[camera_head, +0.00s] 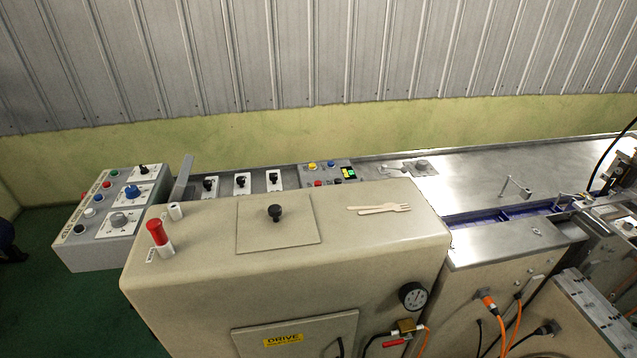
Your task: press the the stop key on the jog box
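Two control units with keys show, and I cannot read which is the jog box. A larger grey sloped box (105,255) at the left carries several coloured buttons and knobs. Its lettering is too small to read, so I cannot tell the stop key. My gripper is not in view.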

